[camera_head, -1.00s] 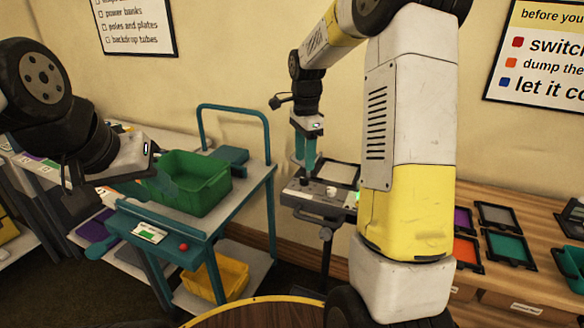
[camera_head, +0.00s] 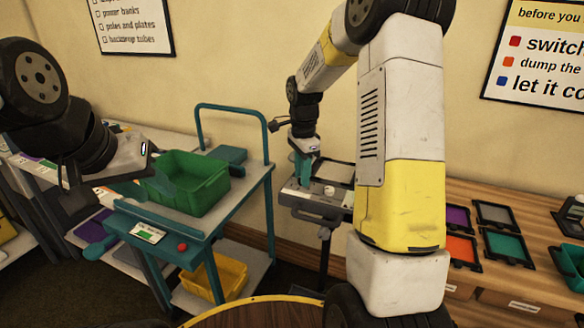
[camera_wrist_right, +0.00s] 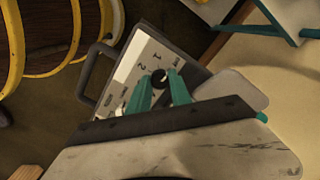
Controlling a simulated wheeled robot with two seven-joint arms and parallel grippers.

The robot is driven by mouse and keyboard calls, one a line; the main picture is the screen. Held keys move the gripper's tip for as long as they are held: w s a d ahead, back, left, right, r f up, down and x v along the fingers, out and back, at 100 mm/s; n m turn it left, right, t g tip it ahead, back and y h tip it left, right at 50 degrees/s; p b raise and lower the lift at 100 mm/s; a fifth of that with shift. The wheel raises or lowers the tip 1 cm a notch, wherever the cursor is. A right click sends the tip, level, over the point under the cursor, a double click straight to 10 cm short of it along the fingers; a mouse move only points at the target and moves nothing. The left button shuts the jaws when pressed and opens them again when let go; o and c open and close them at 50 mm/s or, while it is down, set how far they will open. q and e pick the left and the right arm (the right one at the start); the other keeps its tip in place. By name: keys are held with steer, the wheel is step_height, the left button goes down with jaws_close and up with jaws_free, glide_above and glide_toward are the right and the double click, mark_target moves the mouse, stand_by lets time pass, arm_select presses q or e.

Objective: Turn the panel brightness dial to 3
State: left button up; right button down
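The brightness panel (camera_head: 313,206) is a grey box on a stand beyond my right arm. In the right wrist view its pale face (camera_wrist_right: 134,62) shows marks, with 1 and 2 legible. The dial (camera_wrist_right: 159,76) is a small dark knob on that face. My right gripper (camera_wrist_right: 158,77) has teal fingers spread on either side of the dial; contact is not clear. It also shows in the head view (camera_head: 303,180), pointing down at the panel. The dial's pointer setting is unclear.
A white round piece (camera_head: 330,190) stands on the panel close to the right gripper. A teal cart (camera_head: 190,238) with a green bin (camera_head: 187,184) stands to the left. A wooden counter (camera_head: 483,200) with coloured trays is at the right.

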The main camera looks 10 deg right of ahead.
steer(key=shift+n, duration=0.4)
steer(key=n, duration=0.2)
steer(key=shift+n, duration=0.4)
steer(key=n, duration=0.4)
steer(key=shift+n, duration=0.3)
steer(key=n, duration=0.3)
steer(key=shift+n, duration=0.3)
steer(key=n, duration=0.4)
steer(key=shift+n, duration=0.3)
steer(key=n, duration=0.3)
steer(key=shift+n, duration=0.3)
steer(key=n, duration=0.3)
steer(key=shift+n, duration=0.3)
steer(key=n, duration=0.6)
